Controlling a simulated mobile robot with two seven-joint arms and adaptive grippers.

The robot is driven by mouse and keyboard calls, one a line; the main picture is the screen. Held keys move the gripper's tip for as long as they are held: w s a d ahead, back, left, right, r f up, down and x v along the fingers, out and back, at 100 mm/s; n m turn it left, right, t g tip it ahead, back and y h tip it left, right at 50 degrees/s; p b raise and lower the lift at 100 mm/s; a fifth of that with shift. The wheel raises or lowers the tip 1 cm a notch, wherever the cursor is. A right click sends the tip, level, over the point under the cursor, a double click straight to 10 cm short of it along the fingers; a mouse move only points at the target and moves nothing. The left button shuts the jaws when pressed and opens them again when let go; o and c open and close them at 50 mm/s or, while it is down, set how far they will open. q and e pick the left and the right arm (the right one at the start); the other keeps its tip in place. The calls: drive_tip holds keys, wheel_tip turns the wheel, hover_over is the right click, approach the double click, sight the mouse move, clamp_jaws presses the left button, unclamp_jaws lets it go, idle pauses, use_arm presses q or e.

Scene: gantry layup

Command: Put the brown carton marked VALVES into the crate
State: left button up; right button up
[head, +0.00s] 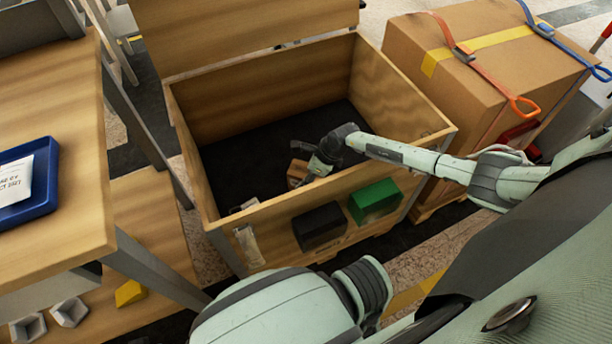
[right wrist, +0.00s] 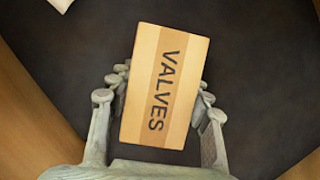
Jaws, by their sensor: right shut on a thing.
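The brown carton marked VALVES (right wrist: 165,85) is between the fingers of my right gripper (right wrist: 160,100), its lettered face toward the wrist camera. In the head view the carton (head: 298,172) shows in part beside my right gripper (head: 312,174), which reaches down inside the open wooden crate (head: 270,90). The gripper is shut on the carton, above the crate's dark floor (right wrist: 265,65). I cannot tell how far the carton is from the floor. My left gripper is out of view; only part of that arm shows at the bottom.
The crate's lid (head: 240,30) stands open at the back. A black box (head: 318,226) and a green box (head: 375,201) are on its front wall. A strapped large carton (head: 490,75) stands to the right. A wooden bench (head: 65,115) with a blue tray (head: 45,205) is at left.

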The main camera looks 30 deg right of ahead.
drive_tip(key=o, duration=1.3)
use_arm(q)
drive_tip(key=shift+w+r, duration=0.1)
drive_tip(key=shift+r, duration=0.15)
use_arm(e)
drive_tip(key=shift+r, duration=0.25)
drive_tip(key=v, duration=0.5)
drive_tip(key=shift+d, duration=0.1)
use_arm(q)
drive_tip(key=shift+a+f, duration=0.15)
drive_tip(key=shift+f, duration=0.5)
use_arm(e)
drive_tip(key=v, duration=0.6)
drive_tip(key=shift+s+r, duration=0.15)
drive_tip(key=shift+r, duration=0.1)
